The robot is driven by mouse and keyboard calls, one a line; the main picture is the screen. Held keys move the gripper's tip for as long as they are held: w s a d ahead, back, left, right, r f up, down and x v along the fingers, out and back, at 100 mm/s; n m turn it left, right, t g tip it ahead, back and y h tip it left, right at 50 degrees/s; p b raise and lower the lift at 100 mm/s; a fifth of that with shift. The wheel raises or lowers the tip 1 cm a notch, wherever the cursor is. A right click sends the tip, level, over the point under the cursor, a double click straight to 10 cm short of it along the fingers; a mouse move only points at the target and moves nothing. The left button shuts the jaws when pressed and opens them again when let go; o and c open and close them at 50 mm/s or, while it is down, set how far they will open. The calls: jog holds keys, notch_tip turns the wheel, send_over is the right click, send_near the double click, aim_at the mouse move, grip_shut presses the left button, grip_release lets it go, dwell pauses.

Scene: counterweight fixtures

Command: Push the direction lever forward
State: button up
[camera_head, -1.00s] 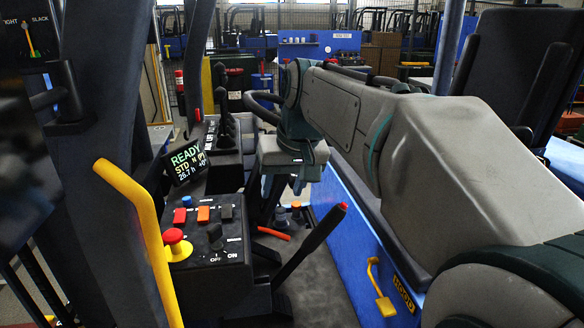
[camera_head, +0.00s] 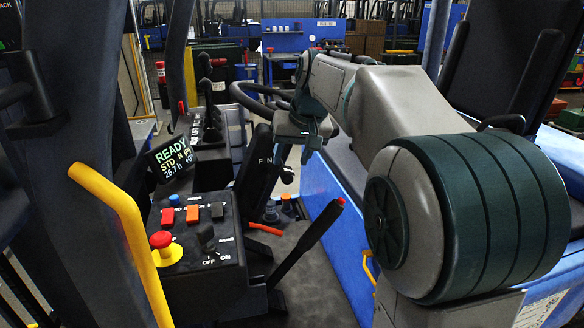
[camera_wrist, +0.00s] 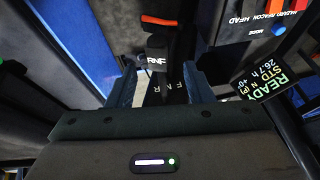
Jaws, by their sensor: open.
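The direction lever shows in the wrist view as a black knob (camera_wrist: 157,55) marked R N F. It lies between and a little beyond the fingers of my gripper (camera_wrist: 161,88), which are apart. I cannot tell whether a finger touches it. In the head view, a small dark knob (camera_head: 287,175) sticks out to the right of the steering column (camera_head: 257,165), which bears the letters F and N. My gripper (camera_head: 309,150) is above and right of that knob, pointing down. Its fingertips are small and dark there. The display (camera_head: 178,160) reads READY, STD, N.
A switch panel (camera_head: 200,235) with a red stop button (camera_head: 162,242) stands at the left. A long red-tipped lever (camera_head: 308,240) rises in front of the column. A steering wheel (camera_head: 240,92) lies behind my gripper. A yellow grab rail (camera_head: 128,225) is at the near left.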

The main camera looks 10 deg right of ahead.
aim_at(287, 171)
jog(key=x, duration=0.5)
jog(key=shift+d, duration=0.1)
